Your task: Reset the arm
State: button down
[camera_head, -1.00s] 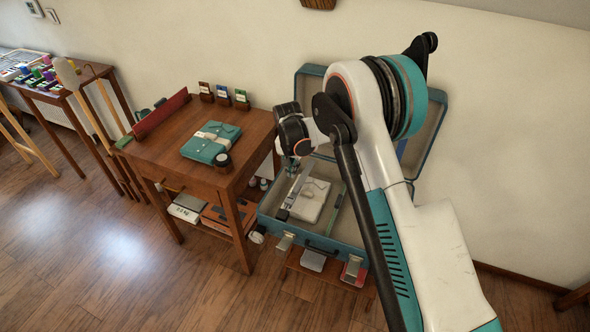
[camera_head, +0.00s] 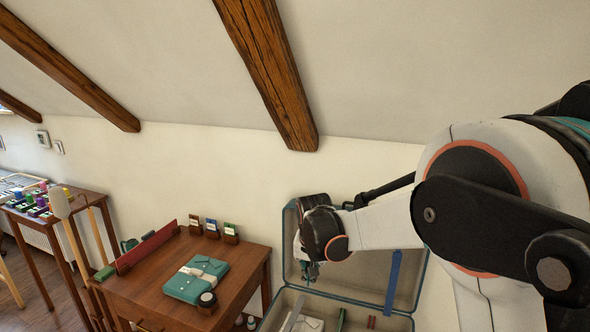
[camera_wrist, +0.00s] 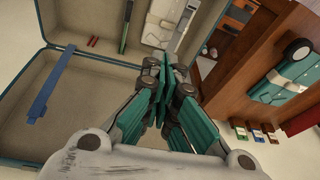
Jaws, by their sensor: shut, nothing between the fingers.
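My gripper (camera_head: 310,274) hangs from my arm in front of the raised lid of the open suitcase (camera_head: 285,262) in the head view. In the wrist view its teal fingers (camera_wrist: 162,78) are together with nothing between them. It is apart from the suitcase's contents. Part of the suitcase (camera_wrist: 85,75) fills the left of the wrist view. A white folded item (camera_wrist: 160,25) lies inside it. The lower suitcase is cut off at the head view's bottom edge.
A wooden table (camera_head: 235,300) with a teal folded cloth bundle (camera_head: 196,278) stands left of the suitcase. A blue strap (camera_head: 393,283) hangs on the lid. Wooden beams (camera_head: 270,65) cross the sloped ceiling.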

jog(key=s+d+r+n+t, duration=0.1)
jog(key=s+d+r, duration=0.45)
jog(key=s, duration=0.25)
jog(key=s+d+r+t, duration=0.1)
jog(key=s+d+r, duration=0.4)
jog(key=s+r, duration=0.25)
jog(key=s+d+f+n+t, duration=0.1)
jog(key=s+d, duration=0.1)
jog(key=s, duration=0.6)
jog(key=s+d+f+t, duration=0.1)
jog(key=s+d, duration=0.2)
jog(key=s, duration=0.5)
jog(key=shift+s+d+n, duration=0.15)
jog(key=shift+s+n, duration=0.1)
jog(key=shift+n, duration=0.15)
jog(key=shift+w+r, duration=0.1)
